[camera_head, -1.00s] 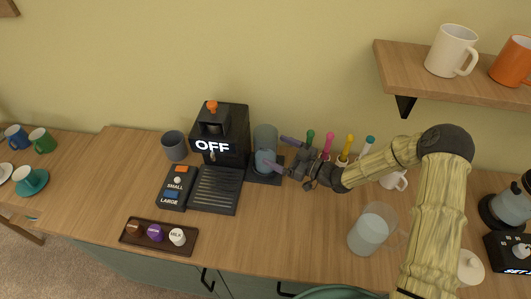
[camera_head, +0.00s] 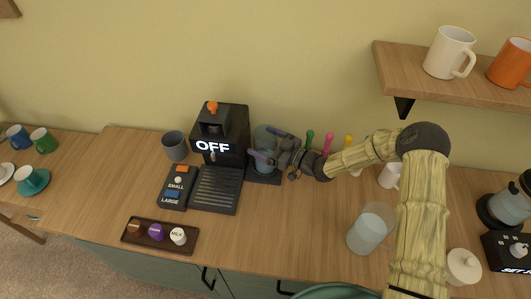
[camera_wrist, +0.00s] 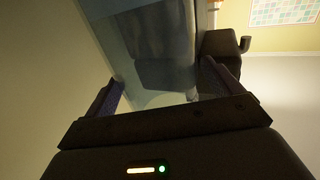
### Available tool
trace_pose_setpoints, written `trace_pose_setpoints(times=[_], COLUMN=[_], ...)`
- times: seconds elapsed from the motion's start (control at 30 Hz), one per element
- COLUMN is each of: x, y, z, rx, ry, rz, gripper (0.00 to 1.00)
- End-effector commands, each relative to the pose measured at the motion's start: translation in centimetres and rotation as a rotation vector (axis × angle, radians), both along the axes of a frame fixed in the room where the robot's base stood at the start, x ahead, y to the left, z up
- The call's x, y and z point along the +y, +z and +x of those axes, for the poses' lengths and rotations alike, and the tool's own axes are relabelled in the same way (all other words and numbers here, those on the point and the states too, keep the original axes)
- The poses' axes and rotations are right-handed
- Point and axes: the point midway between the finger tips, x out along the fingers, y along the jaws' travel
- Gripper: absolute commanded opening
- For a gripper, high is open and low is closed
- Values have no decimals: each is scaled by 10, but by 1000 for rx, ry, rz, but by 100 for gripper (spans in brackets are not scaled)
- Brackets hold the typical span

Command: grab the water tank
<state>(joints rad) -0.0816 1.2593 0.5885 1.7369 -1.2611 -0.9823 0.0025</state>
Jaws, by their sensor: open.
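The water tank (camera_head: 262,137) is a translucent grey-blue container standing on a dark base at the right side of the black coffee machine (camera_head: 219,128). My gripper (camera_head: 266,147) is open at the tank, with one finger showing behind or beside its upper part and the other across its front. In the wrist view the clear tank (camera_wrist: 150,45) fills the space between the two spread fingers (camera_wrist: 160,88). Whether the fingers touch its walls I cannot tell. The tank's lower part is partly hidden by the front finger.
A glass pitcher of water (camera_head: 371,228) stands on the counter to the right. A grey cup (camera_head: 175,146) is left of the machine. A pod tray (camera_head: 160,235) lies in front. Colored-handled utensils (camera_head: 328,143) stand behind my arm. A wooden shelf (camera_head: 420,62) overhangs at upper right.

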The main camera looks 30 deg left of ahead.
Motion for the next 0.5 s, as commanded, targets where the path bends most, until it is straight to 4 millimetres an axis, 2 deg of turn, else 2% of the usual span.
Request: trace_pose_setpoints(times=[0.37, 0.5], x=[0, -1], y=[0, 0], z=[0, 0], rx=[0, 0], ry=[0, 0], rz=[0, 0], gripper=[91, 63])
